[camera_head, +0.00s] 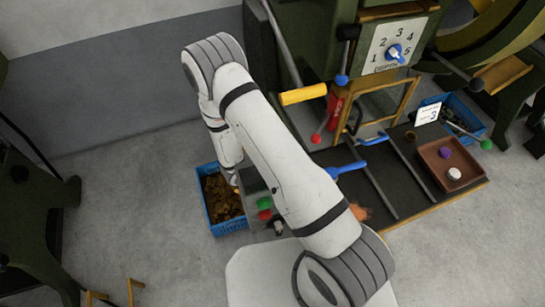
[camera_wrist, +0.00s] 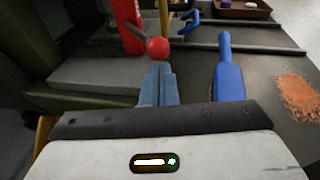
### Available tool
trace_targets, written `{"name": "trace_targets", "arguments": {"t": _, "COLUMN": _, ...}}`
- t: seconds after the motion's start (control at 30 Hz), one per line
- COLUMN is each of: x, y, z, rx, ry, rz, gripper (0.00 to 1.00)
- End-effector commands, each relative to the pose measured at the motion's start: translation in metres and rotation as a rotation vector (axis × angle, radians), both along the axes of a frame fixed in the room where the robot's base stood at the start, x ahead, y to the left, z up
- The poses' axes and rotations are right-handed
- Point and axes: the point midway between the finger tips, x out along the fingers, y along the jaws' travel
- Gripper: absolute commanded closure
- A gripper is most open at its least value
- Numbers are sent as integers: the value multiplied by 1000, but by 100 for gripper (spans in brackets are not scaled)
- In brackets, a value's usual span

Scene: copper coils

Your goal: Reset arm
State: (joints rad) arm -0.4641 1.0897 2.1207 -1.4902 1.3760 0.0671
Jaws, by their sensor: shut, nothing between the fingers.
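My arm (camera_head: 285,160) is folded across the middle of the head view, its elbow raised at upper left. My gripper shows in the wrist view (camera_wrist: 158,82), its grey-blue fingers together with nothing between them. In the head view the fingers are hidden behind the arm. In the wrist view, a red ball knob (camera_wrist: 157,48) appears just beyond the fingertips; I cannot tell whether they touch it. A blue-handled tool (camera_wrist: 228,72) lies to the right of the fingers, apart from them.
A green machine with a numbered dial (camera_head: 397,45) stands at the back. The dark bench holds a copper-coloured pile (camera_head: 360,212) and a brown tray (camera_head: 425,178). Blue crates stand left (camera_head: 211,208) and right (camera_head: 472,118). Open floor shows at lower left.

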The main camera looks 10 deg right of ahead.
Motion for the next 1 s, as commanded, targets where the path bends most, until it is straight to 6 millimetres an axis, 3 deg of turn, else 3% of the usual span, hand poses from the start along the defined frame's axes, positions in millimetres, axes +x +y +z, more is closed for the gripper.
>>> {"name": "trace_targets", "arguments": {"t": 0.2, "x": -17, "y": 45, "z": 6, "rx": 2, "ry": -1, "rz": 3, "gripper": 100}}
{"name": "trace_targets", "arguments": {"t": 0.4, "x": -27, "y": 69, "z": 12, "rx": 2, "ry": 1, "rz": -1, "gripper": 100}}
{"name": "trace_targets", "arguments": {"t": 0.83, "x": -30, "y": 74, "z": 19, "rx": 10, "ry": -1, "rz": -17, "gripper": 100}}
{"name": "trace_targets", "arguments": {"t": 1.0, "x": -32, "y": 67, "z": 55, "rx": 98, "ry": -29, "rz": -137, "gripper": 100}}
